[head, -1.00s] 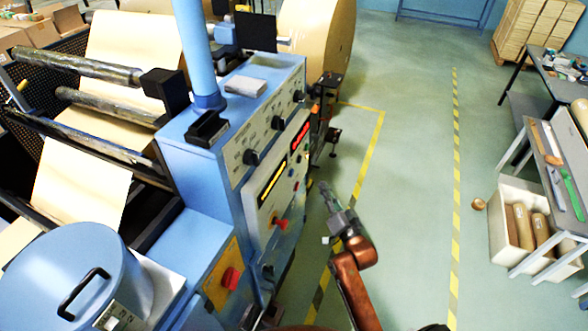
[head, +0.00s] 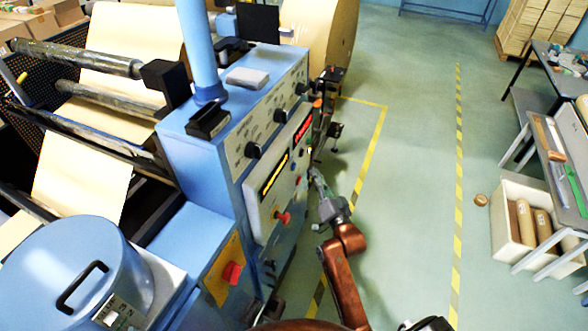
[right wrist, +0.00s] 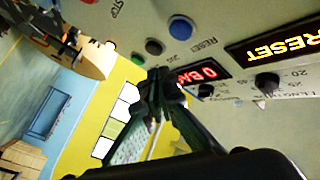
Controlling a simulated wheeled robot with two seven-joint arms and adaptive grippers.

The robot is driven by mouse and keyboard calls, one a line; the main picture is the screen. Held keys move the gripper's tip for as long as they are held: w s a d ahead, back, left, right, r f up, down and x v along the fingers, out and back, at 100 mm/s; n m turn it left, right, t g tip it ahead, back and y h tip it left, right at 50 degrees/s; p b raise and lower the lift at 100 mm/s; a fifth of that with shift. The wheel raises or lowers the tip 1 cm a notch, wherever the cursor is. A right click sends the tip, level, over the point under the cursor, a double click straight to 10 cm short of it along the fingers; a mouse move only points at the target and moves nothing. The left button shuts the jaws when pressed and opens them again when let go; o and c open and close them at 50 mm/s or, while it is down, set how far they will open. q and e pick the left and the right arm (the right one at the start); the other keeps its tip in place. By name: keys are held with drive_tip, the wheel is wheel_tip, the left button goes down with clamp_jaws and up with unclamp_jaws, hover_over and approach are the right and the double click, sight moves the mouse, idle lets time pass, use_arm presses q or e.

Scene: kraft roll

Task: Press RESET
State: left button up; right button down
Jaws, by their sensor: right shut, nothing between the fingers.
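The control panel (head: 278,180) is on the side of the blue machine. In the right wrist view, a blue button (right wrist: 180,27) sits beside the printed word RESET (right wrist: 200,45). A black button (right wrist: 154,47) and a green button (right wrist: 137,59) are close by. An amber display (right wrist: 275,45) also reads RESET. My right gripper (head: 314,173) is shut and empty, its tips close to the panel's right edge. In the right wrist view the fingertips (right wrist: 158,76) appear just below the black button; contact cannot be told. My left gripper is not in view.
A red knob (head: 284,217) juts from the panel's lower part, and a red button (head: 232,272) sits on a yellow plate. A red display (right wrist: 204,73) and black knob (right wrist: 267,84) are near the fingers. Open floor (head: 410,180) lies right of the machine.

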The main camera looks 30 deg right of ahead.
sight(294, 166)
drive_tip(key=shift+w+a, duration=1.35)
drive_tip(key=shift+w, duration=0.15)
drive_tip(key=shift+p, duration=0.3)
drive_tip(key=shift+w+a, duration=0.25)
drive_tip(key=shift+w, duration=0.1)
drive_tip(key=shift+w+a+p, duration=0.3)
drive_tip(key=shift+w+p, duration=0.05)
drive_tip(key=shift+p, duration=0.05)
idle(0.9)
idle(0.3)
drive_tip(key=shift+s+d+p, duration=0.4)
drive_tip(key=shift+s+d, duration=0.15)
drive_tip(key=shift+s, duration=0.1)
